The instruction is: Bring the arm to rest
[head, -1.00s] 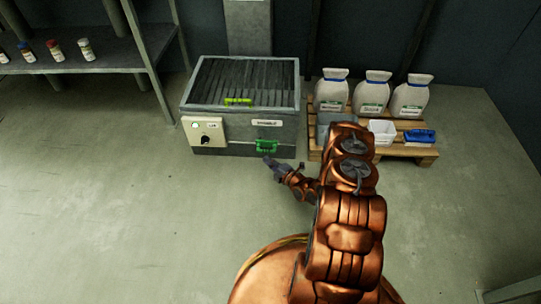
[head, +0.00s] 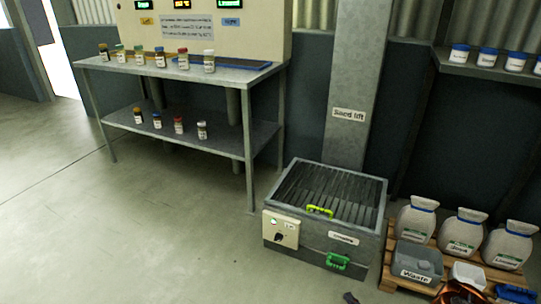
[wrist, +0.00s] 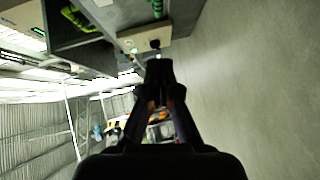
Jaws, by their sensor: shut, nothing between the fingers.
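My arm (head: 462,293) shows only as a bit of copper at the bottom right edge of the head view. A dark tip of my gripper (head: 350,298) just shows at the bottom edge, in front of the grey slatted machine (head: 323,222). In the wrist view my gripper (wrist: 159,68) has its two dark fingers together, with nothing between them. The machine's green handles (wrist: 80,18) show at the top left there, apart from the fingers. Most of the arm is out of view.
The machine has a lower green handle (head: 338,262). Right of it, a pallet (head: 404,283) carries white sacks (head: 461,232), a grey Waste bin (head: 418,262) and a white tub (head: 468,274). A shelved table (head: 215,75) with bottles stands behind left. The left floor is clear.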

